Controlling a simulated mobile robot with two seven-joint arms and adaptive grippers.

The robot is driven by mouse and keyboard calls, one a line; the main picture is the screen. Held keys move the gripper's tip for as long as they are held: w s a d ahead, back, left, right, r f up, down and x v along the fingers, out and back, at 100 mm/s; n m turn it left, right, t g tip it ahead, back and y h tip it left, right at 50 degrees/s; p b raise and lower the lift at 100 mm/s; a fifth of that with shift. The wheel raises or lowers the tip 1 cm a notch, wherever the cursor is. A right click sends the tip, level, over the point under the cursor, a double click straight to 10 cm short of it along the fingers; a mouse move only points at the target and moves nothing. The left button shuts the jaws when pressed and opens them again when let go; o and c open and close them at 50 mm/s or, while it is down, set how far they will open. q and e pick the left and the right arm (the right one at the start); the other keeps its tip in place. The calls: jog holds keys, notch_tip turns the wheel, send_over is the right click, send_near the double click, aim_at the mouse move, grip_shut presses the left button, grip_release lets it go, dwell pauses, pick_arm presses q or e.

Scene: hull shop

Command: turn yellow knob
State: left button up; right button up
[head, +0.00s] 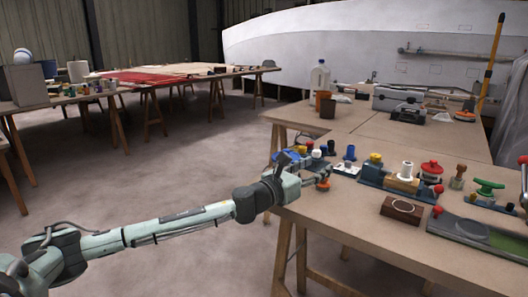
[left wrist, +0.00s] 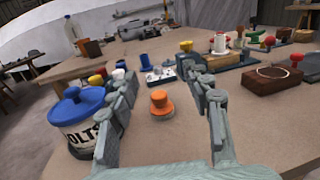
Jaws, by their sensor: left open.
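A yellow knob (head: 376,157) tops a dark blue block among the fittings on the workbench. It also shows in the left wrist view (left wrist: 187,45), beyond my left gripper. My left gripper (head: 318,180) is over the bench's near left corner, with its fingers spread open. In the left wrist view an orange knob (left wrist: 160,100) stands between and beyond the open fingers (left wrist: 165,118); it appears untouched. A second, orange-yellow knob (left wrist: 96,80) is partly hidden behind the left finger. My right gripper is not in view.
A white jar with a blue lid (left wrist: 77,120) stands close beside the left finger. A wooden block with a white ring (head: 402,209), a red-topped part (head: 431,168) and a green handle (head: 488,186) are farther right. Bare bench top lies in front.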

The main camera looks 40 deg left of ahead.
pick_arm(q)
jog(key=w+a+r+n+t+y, duration=0.1)
jog(key=a+n+y, duration=0.2)
jog(key=a, duration=1)
jog(key=shift+a+r+n+y, duration=0.15)
jog(key=shift+r+n+y, duration=0.25)
jog(key=shift+y, duration=0.3)
